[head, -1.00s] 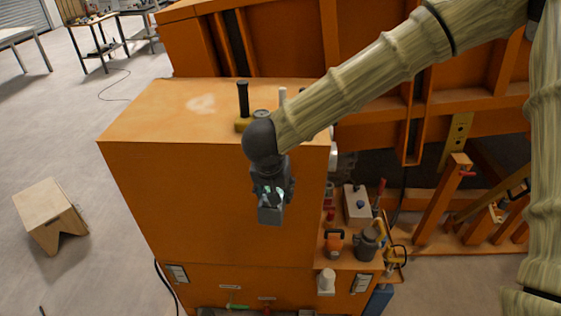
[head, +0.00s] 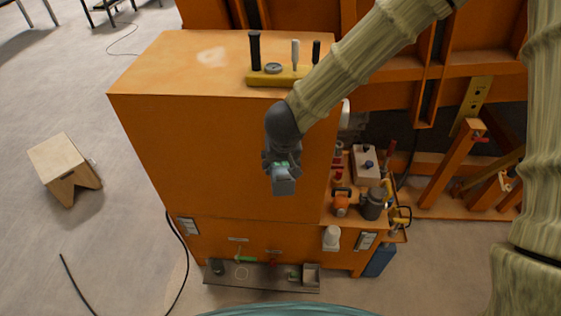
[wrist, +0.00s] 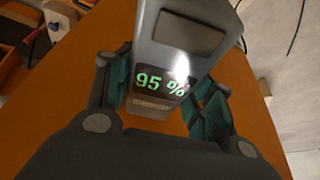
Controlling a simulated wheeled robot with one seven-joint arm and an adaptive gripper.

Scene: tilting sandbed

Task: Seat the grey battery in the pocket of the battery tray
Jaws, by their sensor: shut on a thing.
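My gripper (head: 281,163) is shut on the grey battery (head: 284,184) in front of the orange cabinet's face, above the floor. In the wrist view the battery (wrist: 186,37) sits between the teal finger pads of my gripper (wrist: 165,88). Its display reads 95 % in green. A long, low dark tray (head: 262,283) lies at the cabinet's foot, holding a black round piece, a pale ring mark, a green item and a small grey box. I cannot tell whether this is the battery tray, and no pocket is clear.
The orange cabinet (head: 220,150) stands close behind my gripper. A yellow tool holder (head: 262,80) is on its top. A side shelf at right carries an orange item (head: 341,204) and a grey cup-like item (head: 373,204). A wooden stool (head: 62,168) stands left on open floor.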

